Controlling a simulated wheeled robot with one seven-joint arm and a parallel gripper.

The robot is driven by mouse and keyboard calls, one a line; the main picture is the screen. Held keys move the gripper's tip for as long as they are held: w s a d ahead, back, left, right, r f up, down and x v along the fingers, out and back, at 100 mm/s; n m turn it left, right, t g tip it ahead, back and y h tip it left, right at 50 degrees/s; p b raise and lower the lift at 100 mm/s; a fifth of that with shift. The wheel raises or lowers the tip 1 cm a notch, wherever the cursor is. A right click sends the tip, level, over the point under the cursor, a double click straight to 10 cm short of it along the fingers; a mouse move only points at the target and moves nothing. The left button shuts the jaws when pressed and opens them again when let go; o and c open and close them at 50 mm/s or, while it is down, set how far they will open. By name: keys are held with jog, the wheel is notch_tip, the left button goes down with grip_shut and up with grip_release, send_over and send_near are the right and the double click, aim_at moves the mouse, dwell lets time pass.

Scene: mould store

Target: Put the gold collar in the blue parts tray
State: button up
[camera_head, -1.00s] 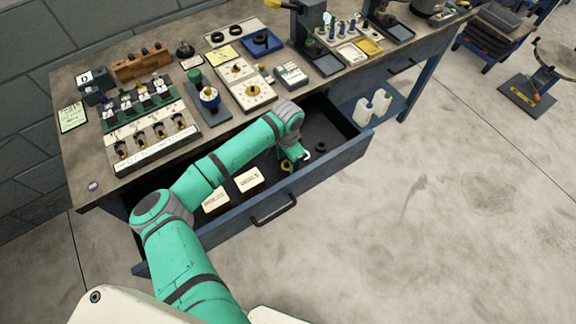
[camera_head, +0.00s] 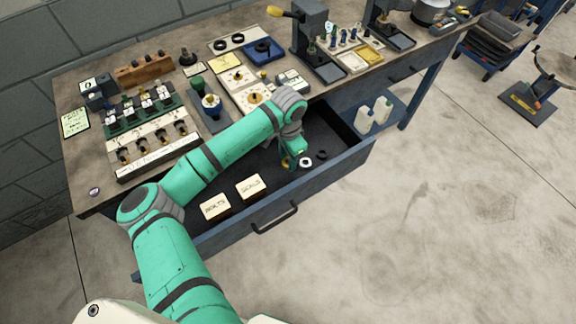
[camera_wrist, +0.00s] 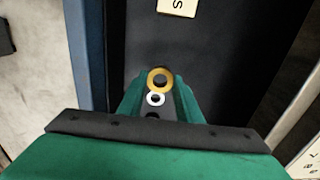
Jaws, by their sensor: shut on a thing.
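The gold collar (camera_wrist: 159,79) is a yellow ring with a dark centre, held at the tips of my gripper (camera_wrist: 158,84) in the wrist view. In the head view my gripper (camera_head: 291,162) is over the open drawer, pointing down, with the gold collar (camera_head: 285,163) showing at its tip. The fingers partly hide it there. The blue parts tray (camera_head: 250,57) is on the bench top behind the drawer, with a dark ring in it.
A white ring (camera_head: 306,162) and a black ring (camera_head: 321,155) lie in the drawer beside my gripper. Labelled cards marked bolts (camera_head: 215,206) and seals (camera_head: 250,187) are at the left. The drawer front (camera_head: 330,174) and crowded bench edge surround the gripper.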

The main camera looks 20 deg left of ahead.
jog(key=shift+r, duration=3.95)
